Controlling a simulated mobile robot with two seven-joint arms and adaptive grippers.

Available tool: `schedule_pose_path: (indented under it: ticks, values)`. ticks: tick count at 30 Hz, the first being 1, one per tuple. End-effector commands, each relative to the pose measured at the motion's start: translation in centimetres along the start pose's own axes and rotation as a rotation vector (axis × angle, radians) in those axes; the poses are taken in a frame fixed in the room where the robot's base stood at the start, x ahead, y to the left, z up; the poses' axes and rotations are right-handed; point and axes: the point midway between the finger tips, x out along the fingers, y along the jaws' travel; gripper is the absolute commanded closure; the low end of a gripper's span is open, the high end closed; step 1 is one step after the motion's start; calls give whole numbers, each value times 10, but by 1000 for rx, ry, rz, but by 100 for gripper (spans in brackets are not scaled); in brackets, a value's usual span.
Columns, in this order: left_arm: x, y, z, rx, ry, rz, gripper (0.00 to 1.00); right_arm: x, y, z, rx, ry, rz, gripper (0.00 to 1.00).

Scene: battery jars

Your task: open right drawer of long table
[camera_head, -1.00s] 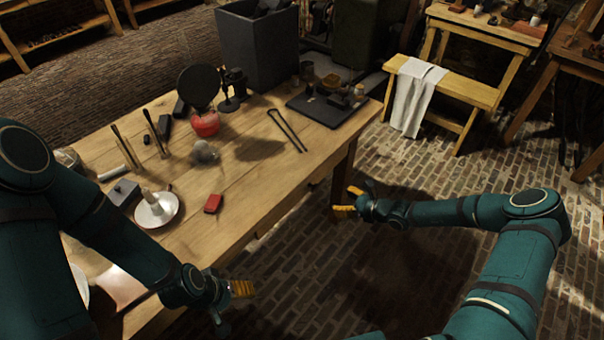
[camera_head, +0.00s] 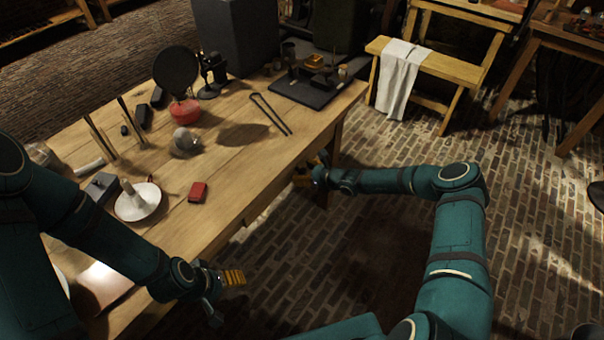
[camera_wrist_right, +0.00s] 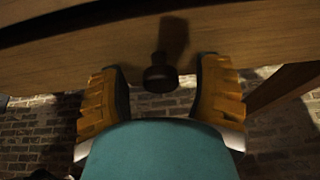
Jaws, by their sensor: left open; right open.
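The long wooden table (camera_head: 232,165) runs diagonally across the head view. Its drawer front (camera_wrist_right: 230,42) fills the upper part of the right wrist view, with a dark round knob (camera_wrist_right: 160,74) sticking out of it. My right gripper (camera_wrist_right: 160,88) is open, one yellow finger on each side of the knob, with gaps between the knob and both fingers. In the head view my right gripper (camera_head: 303,174) is at the table's front edge near the right end, partly hidden. My left gripper (camera_head: 234,278) is open and empty, off the table's front edge.
On the tabletop are a red box (camera_head: 198,191), a white plate with a candle (camera_head: 138,203), tongs (camera_head: 270,113) and a dark tray (camera_head: 308,93). A table leg (camera_wrist_right: 282,86) stands right of my right gripper. The brick floor in front is clear.

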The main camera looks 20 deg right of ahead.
Motion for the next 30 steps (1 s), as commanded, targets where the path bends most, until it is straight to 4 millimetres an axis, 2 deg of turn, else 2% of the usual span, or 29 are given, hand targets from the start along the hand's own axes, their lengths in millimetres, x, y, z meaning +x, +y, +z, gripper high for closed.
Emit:
schedule_pose_path:
  ticks: [3, 12, 13, 14, 18, 25, 30]
  values:
    - [2, -1, 0, 0, 1, 0, 30, 6, 0, 0, 0, 0, 0, 35]
    - [2, -1, 0, 0, 2, 0, 30, 8, 0, 1, 0, 0, 0, 35]
    - [2, -1, 0, 0, 2, 0, 30, 8, 0, 1, 0, 0, 0, 41]
    - [2, -1, 0, 0, 2, 0, 30, 8, 0, 1, 0, 0, 0, 51]
    - [2, -1, 0, 0, 2, 0, 30, 8, 0, 1, 0, 0, 0, 100]
    - [0, 0, 0, 0, 1, 0, 30, 5, 0, 0, 1, 0, 0, 100]
    - [-10, 4, 0, -1, -3, 0, 30, -10, -1, -4, 2, 0, -1, 100]
